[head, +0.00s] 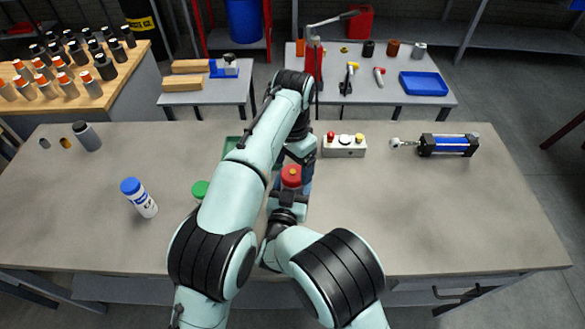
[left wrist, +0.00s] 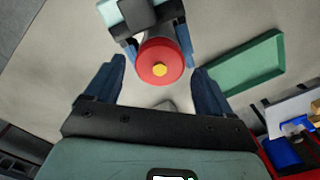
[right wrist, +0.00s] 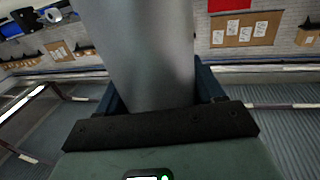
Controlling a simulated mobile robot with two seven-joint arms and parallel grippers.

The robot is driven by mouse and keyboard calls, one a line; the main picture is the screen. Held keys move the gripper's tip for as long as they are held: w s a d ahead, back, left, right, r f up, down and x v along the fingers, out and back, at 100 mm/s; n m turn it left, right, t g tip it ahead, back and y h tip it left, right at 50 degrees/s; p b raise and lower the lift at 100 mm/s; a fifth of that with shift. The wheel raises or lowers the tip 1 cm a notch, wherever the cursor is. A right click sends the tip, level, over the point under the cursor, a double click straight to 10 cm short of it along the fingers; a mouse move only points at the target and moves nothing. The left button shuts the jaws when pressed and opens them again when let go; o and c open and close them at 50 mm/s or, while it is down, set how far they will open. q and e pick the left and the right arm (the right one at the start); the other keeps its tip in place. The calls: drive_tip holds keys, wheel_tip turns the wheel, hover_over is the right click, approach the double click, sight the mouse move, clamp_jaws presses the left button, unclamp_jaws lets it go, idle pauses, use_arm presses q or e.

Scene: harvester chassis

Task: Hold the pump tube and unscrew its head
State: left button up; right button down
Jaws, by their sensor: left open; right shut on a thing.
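The pump's red head (head: 291,176) shows in the head view between my two arms, partly covered by them. In the left wrist view the round red head (left wrist: 158,66), with a yellow centre, faces the camera. My left gripper (left wrist: 158,68) is open, its fingers on either side of the head with gaps visible; I see no grip on it. The grey pump tube (right wrist: 145,50) fills the middle of the right wrist view. My right gripper (right wrist: 158,95) is shut on the tube, which is mostly hidden in the head view.
A green tray (head: 231,146) lies behind my left arm. A button box (head: 344,146) and a blue-black cylinder (head: 449,145) lie right. The table's right front is clear.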

use_arm(q)
drive_tip(key=shift+f, duration=1.05)
drive_tip(key=c, duration=1.1)
drive_tip(key=n, duration=0.4)
drive_tip(key=shift+r, duration=0.25)
drive_tip(key=shift+r, duration=0.9)
